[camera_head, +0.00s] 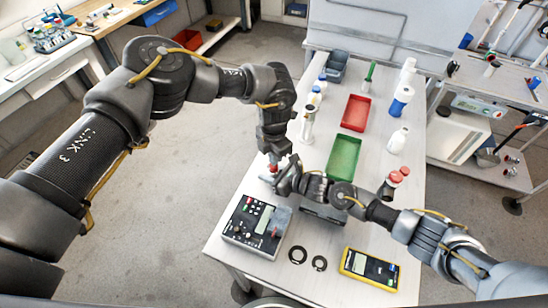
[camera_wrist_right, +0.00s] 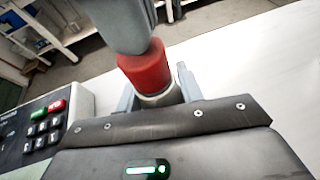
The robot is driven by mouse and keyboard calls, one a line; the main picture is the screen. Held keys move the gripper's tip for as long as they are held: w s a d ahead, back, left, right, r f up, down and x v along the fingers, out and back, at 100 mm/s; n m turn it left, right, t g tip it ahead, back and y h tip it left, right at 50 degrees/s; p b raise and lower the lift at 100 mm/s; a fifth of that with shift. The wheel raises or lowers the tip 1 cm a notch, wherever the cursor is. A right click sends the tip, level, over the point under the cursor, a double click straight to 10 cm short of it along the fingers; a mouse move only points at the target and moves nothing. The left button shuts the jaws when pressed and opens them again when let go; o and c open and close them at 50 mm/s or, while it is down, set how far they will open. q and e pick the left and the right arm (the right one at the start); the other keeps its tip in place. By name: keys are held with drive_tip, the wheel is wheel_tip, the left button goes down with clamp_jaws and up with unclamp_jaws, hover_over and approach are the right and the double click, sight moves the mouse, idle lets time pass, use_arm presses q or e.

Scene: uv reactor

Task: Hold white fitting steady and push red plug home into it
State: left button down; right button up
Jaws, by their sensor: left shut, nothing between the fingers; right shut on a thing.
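The red plug (camera_wrist_right: 145,68) sits at the mouth of the white fitting (camera_wrist_right: 160,97) in the right wrist view. How deep it is seated cannot be told. My right gripper (camera_wrist_right: 158,92) is shut around the fitting, one finger on each side. My left gripper (camera_wrist_right: 134,44) is shut and empty, its fingertips directly over the plug's top and seeming to touch it. In the head view my left gripper (camera_head: 273,157) points down above the red plug (camera_head: 272,168), and my right gripper (camera_head: 280,181) reaches in from the right; the fitting is mostly hidden there.
A control box (camera_head: 256,223) stands close by at the table's front left. Two black rings (camera_head: 298,255) and a yellow meter (camera_head: 369,268) lie to its right. A green tray (camera_head: 343,158), a red tray (camera_head: 355,113) and several bottles (camera_head: 398,140) stand farther back.

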use_arm(q)
drive_tip(key=shift+r, duration=3.3)
use_arm(e)
drive_tip(key=o, duration=1.1)
drive_tip(key=shift+c, duration=0.2)
